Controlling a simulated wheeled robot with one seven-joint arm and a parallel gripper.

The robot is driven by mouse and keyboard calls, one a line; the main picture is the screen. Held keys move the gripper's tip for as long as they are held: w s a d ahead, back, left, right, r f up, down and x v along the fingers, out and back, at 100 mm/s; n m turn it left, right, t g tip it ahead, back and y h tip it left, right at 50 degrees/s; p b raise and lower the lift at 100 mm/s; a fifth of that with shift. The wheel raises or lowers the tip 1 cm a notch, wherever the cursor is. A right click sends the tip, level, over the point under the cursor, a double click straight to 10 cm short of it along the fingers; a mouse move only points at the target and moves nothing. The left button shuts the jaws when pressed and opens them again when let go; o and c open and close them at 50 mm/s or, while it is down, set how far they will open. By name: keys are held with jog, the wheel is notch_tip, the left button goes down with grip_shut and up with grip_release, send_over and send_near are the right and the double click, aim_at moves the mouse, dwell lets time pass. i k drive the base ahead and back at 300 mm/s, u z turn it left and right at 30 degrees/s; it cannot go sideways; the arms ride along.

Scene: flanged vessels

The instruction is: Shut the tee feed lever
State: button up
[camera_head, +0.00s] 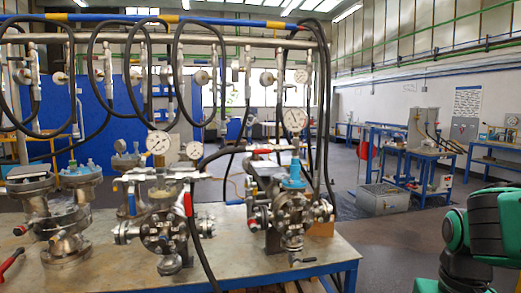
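Several flanged metal vessels stand on the bench. The right vessel (290,212) has a blue collar, a pressure gauge (294,120) and a small red lever (263,151) near its top. The middle vessel (165,225) carries gauges, a hanging red handle (188,203) and a blue handle (132,198). I cannot tell which of these is the tee feed lever, or whether it is open or shut. My gripper is not in view; only green and dark links of my arm show at the lower right.
A metal bench (225,262) with a blue edge bears the vessels. A red-handled tool (12,262) lies at its left end. Black hoses loop from the overhead rail (230,41) and hang among the vessels. Open floor (375,245) lies right of the bench.

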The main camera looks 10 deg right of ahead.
aim_at(276, 150)
jog(key=u, duration=0.05)
jog(key=i, duration=1)
jog(key=z, duration=0.05)
